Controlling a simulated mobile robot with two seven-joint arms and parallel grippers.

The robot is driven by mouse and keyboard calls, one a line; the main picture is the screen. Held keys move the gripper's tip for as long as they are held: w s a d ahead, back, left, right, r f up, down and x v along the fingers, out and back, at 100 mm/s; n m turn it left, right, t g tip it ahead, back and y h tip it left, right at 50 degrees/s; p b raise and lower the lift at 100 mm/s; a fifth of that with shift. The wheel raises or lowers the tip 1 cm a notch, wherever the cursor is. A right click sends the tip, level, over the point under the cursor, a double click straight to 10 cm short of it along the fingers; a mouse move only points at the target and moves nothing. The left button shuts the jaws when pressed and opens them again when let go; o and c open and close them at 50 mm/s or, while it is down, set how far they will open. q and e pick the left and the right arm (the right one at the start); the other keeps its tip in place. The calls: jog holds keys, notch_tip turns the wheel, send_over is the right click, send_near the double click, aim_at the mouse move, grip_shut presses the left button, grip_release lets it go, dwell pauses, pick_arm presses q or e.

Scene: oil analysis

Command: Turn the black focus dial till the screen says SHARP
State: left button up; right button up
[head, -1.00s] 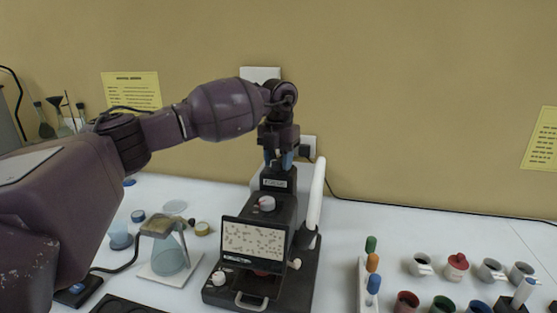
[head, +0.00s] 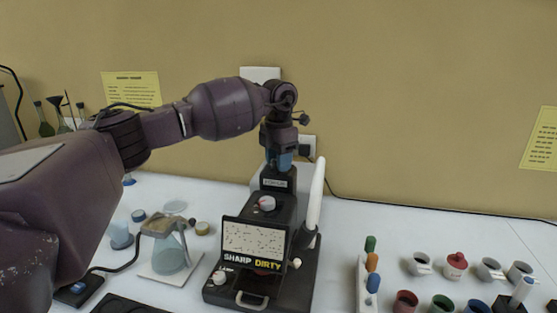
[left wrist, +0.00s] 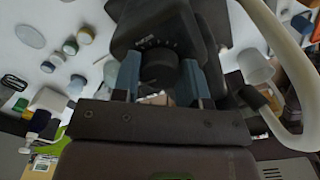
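The microscope (head: 290,285) stands on the white table, and its screen (head: 252,240) shows dark specks with the words SHARP in white and DIRTY in yellow. The black focus dial (left wrist: 158,68) is on the head of the instrument, with small marks above it. In the head view the dial is hidden behind my gripper. My left gripper (head: 279,162) is at the top of the microscope. In the left wrist view its blue-grey fingers (left wrist: 158,80) lie on both sides of the dial and appear to touch it. My right gripper is out of view.
A white tube (head: 316,195) stands upright just right of the microscope. A rack with coloured-handled tools (head: 362,290) and several cups (head: 419,263) are to the right. The wall is close behind.

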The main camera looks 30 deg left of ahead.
pick_arm(q)
jog(key=o, duration=0.5)
jog(key=shift+c, duration=0.2)
notch_tip(320, 180, up, 11)
dwell(0.5)
jog(key=shift+f, duration=0.1)
